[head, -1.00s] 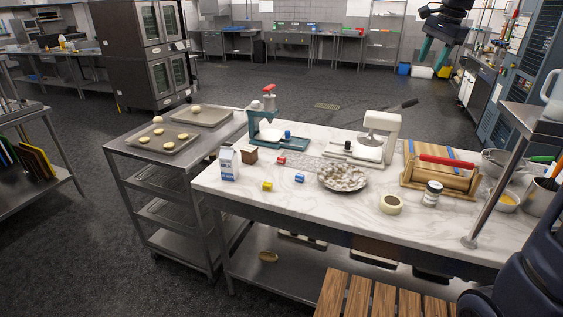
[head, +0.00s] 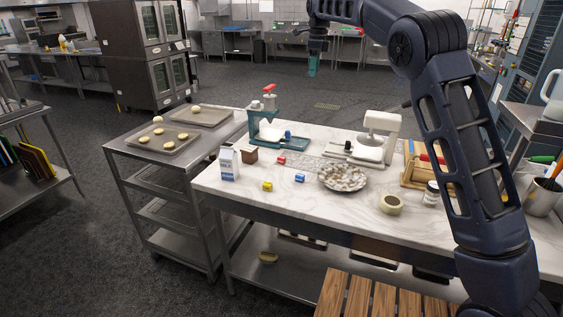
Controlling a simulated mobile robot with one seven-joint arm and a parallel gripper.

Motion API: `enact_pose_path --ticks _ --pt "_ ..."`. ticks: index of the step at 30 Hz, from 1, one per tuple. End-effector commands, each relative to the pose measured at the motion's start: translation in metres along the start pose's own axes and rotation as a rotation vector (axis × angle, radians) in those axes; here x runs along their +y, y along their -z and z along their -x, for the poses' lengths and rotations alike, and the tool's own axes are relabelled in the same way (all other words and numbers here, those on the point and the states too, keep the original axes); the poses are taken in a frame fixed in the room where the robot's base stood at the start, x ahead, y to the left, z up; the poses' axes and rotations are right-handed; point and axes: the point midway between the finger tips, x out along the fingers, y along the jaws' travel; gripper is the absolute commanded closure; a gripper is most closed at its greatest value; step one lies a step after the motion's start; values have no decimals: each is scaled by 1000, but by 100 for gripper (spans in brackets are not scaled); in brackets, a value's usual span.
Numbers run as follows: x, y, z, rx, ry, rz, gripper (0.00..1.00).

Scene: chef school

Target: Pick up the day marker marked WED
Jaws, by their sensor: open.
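Three small blocks that look like day markers lie on the marble counter: a red one (head: 281,160), a yellow one (head: 267,186) and a blue one (head: 299,178). Their lettering is too small to read, so I cannot tell which is WED. My gripper (head: 313,66), with teal fingers, hangs high in the upper middle of the head view, empty. It appears above and beyond the blocks, well apart from them. The gap between its fingers hardly shows from this side.

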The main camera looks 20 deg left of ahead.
Motion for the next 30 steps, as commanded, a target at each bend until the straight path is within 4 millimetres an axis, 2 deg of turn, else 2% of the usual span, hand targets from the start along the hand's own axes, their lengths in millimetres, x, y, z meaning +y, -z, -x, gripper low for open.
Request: enact_pose_path --ticks 1,6,14,22,30 --pt "1 -17 -9 8 -2 -16 51" --pt "9 -55 -28 24 -9 -71 51" --pt "19 -94 -49 44 -11 -127 51" --pt "28 -119 -63 57 -11 -162 51" --pt "29 -117 -94 58 -13 -164 51"
